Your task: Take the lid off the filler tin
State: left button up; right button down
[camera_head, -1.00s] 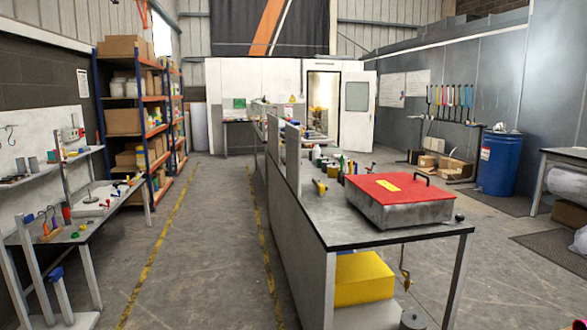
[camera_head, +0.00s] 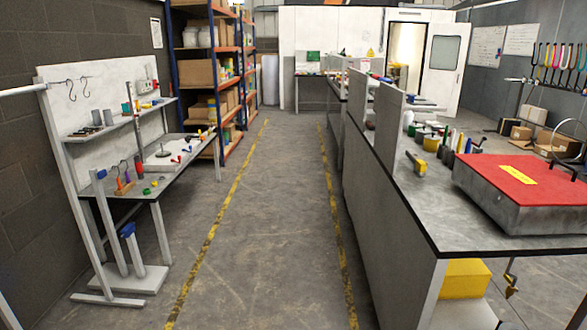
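I cannot make out for sure which thing is the filler tin or its lid. Small tins, bottles and tubes stand in a cluster on the grey right-hand bench (camera_head: 440,218). Among them are a low green item (camera_head: 416,130) and a yellow item (camera_head: 431,145), too small to tell apart well. More small items lie on the left workbench (camera_head: 175,172), among them a round pale piece with an upright rod (camera_head: 163,153). Neither of my grippers shows in the view.
A red-topped metal box (camera_head: 520,180) sits on the right bench's near end. A yellow block (camera_head: 465,278) is beneath it. A clear grey aisle (camera_head: 265,220) with yellow lines runs between the benches. Tall shelving (camera_head: 205,75) with boxes stands behind the left bench.

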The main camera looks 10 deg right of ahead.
aim_at(432, 137)
jog(key=i, duration=4.85)
jog(key=i+j+z, duration=0.1)
jog(key=i+z, duration=0.15)
jog(key=i, duration=0.3)
jog(key=i+j+z, duration=0.25)
jog(key=i, duration=0.25)
jog(key=i+j+z, duration=0.25)
jog(key=i, duration=0.3)
